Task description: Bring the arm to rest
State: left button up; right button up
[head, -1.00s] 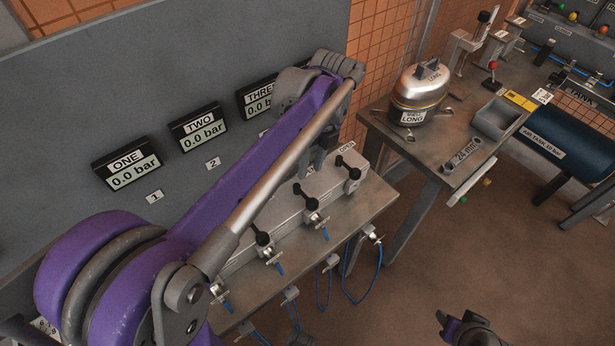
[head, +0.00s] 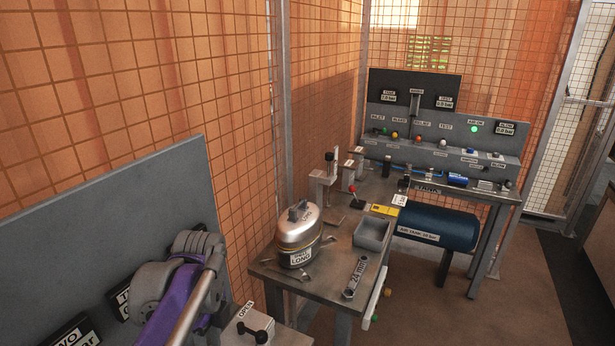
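My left arm (head: 180,310), purple and grey, comes in at the bottom left, in front of the grey gauge panel (head: 150,215). Its grey wrist joints (head: 190,250) are near the right edge of that panel. The fingers of my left gripper cannot be made out at the bottom edge, near the black-handled valve (head: 256,329) and the OPEN label (head: 246,309). My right arm and gripper are out of view.
A blue air tank (head: 436,228) sits under a control bench (head: 445,130) with a green light lit. Wire mesh fencing stands behind.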

pick_arm(q)
jog(key=s+d+f+n+t+p, duration=0.1)
jog(key=s+d+f+n+t, duration=0.2)
jog(key=n, duration=1.7)
jog(key=shift+s+d+f+t+h+p, duration=0.35)
jog(key=shift+s+f+t, duration=1.45)
jog(key=shift+s+f, duration=2.2)
jog(key=shift+s+r, duration=0.7)
jog(key=shift+s+a, duration=0.1)
jog(key=shift+s, duration=0.05)
